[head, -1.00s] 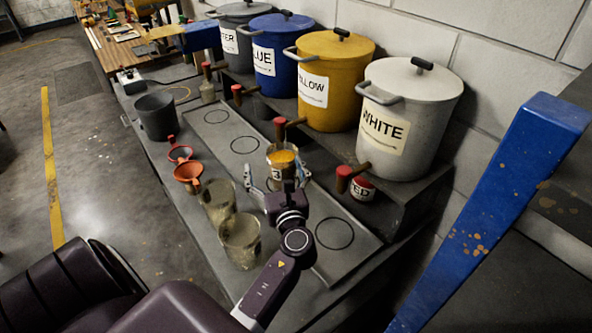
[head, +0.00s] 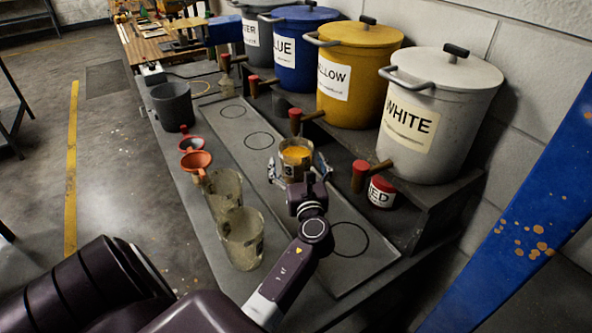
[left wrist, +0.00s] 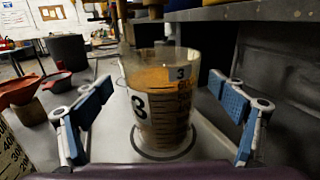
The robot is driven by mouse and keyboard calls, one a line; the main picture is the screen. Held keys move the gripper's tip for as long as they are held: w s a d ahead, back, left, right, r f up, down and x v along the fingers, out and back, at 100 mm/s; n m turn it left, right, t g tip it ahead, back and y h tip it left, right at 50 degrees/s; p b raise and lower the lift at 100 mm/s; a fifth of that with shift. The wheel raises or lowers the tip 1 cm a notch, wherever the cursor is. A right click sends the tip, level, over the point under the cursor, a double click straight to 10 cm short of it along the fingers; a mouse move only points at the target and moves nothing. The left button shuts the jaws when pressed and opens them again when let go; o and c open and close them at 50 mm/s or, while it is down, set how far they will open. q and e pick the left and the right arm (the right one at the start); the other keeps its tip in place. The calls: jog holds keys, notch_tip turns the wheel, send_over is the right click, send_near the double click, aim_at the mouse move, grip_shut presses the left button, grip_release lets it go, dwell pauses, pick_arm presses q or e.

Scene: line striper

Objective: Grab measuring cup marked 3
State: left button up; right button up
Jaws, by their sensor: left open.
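The measuring cup marked 3 (left wrist: 160,95) is clear with graduation marks and holds yellow-orange contents. It stands upright on the grey tray inside a black ring in the left wrist view. In the head view the cup (head: 295,158) is below the yellow bucket's tap. My left gripper (left wrist: 160,112) is open, with a blue-padded finger on either side of the cup and visible gaps to both. In the head view the left gripper (head: 298,170) reaches around the cup from the near side. My right gripper does not show.
Yellow (head: 357,75) and white (head: 440,115) buckets stand on a raised shelf with red-handled taps. Two clear cups (head: 240,238) stand left of my arm. Red funnels (head: 195,163) and a dark bucket (head: 172,106) are farther back. A red-lidded jar (head: 381,192) is right of the cup.

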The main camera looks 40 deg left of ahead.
pick_arm(q)
jog(key=x, duration=0.2)
jog(key=shift+w+a+f, duration=0.15)
jog(key=shift+w+a, duration=0.05)
jog(key=shift+w, duration=0.1)
jog(key=shift+s, duration=0.1)
jog(key=shift+c, duration=0.8)
jog(key=c, duration=2)
jog(key=shift+r, duration=0.25)
